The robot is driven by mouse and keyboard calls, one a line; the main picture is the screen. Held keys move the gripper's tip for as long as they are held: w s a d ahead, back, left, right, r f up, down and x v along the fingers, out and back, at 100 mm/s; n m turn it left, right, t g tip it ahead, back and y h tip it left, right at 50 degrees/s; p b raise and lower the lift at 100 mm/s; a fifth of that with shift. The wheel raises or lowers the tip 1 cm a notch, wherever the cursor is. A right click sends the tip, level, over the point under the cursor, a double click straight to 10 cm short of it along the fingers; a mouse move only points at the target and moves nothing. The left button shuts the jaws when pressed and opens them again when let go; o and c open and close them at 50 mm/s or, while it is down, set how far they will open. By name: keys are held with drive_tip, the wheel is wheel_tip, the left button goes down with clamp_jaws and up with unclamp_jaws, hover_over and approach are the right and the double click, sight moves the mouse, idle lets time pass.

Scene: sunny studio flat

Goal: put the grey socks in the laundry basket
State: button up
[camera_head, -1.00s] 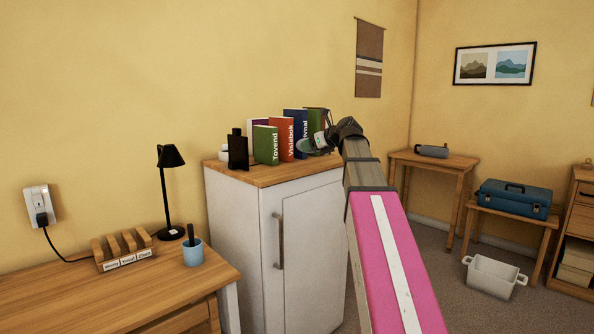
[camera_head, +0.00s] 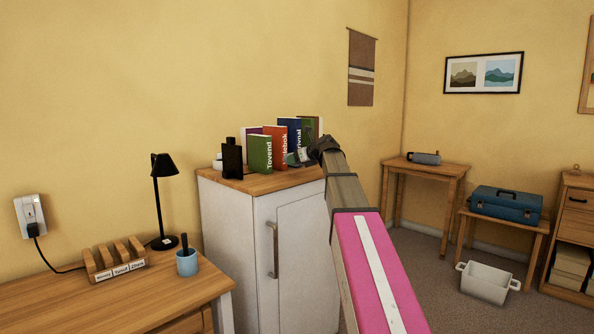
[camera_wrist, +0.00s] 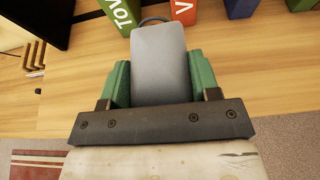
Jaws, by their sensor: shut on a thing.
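My gripper (camera_head: 300,158) is over the top of the white cabinet (camera_head: 240,225), in front of the books. In the wrist view its green fingers (camera_wrist: 160,72) are shut on a smooth grey thing (camera_wrist: 160,65) with a dark arc at its far end. I cannot tell for certain whether this is the socks. It is small and partly hidden in the head view. A white two-handled tub (camera_head: 487,283) stands on the floor at the right. It may be the laundry basket; its inside is barely visible.
Several upright books (camera_head: 260,153) and a black bottle (camera_head: 232,158) stand on the cabinet. A desk (camera_head: 130,300) with a lamp (camera_head: 162,195) is at left. A grey cylinder (camera_head: 425,158) lies on a side table (camera_head: 440,170). A blue toolbox (camera_head: 506,204) sits on a bench.

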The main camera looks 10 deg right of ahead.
sight(301, 167)
drive_tip(key=shift+f, duration=2)
drive_tip(key=shift+f, duration=0.15)
drive_tip(key=o, duration=0.9)
